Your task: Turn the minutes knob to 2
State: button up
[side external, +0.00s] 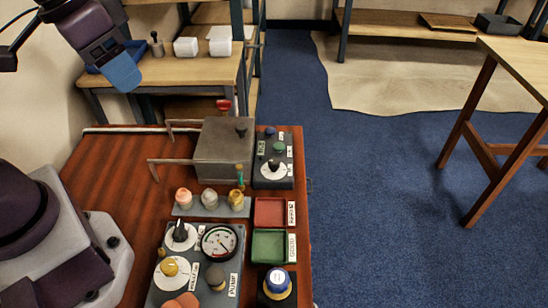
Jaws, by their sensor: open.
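Several knobs stand on two grey panels, and the labels are too small for me to tell which is the minutes knob. The front panel has a black knob (180,231) on a white dial, a yellow knob (170,267) on a white dial and a dark grey knob (215,274). The back right panel has a black knob (273,165) on a white dial and a green knob (278,147). My gripper (124,78) is open, high at the upper left, well apart from every knob. Its fingertips are blue.
A round gauge (219,241) is on the front panel. A grey metal box (223,153) with pipes stands behind. The wooden tabletop's left side (115,175) is clear.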

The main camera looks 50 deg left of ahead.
jog(key=w+d+f+n+g, duration=0.3)
jog(key=w+f, duration=0.2)
jog(key=w, duration=0.2)
jog(key=n, duration=1.8)
send_over(274, 161)
notch_tip(274, 161, down, 11)
jog(key=shift+y, duration=0.4)
notch_tip(274, 161, down, 12)
jog(key=shift+r, duration=0.1)
jog(key=shift+c, duration=0.3)
jog(key=c, duration=0.9)
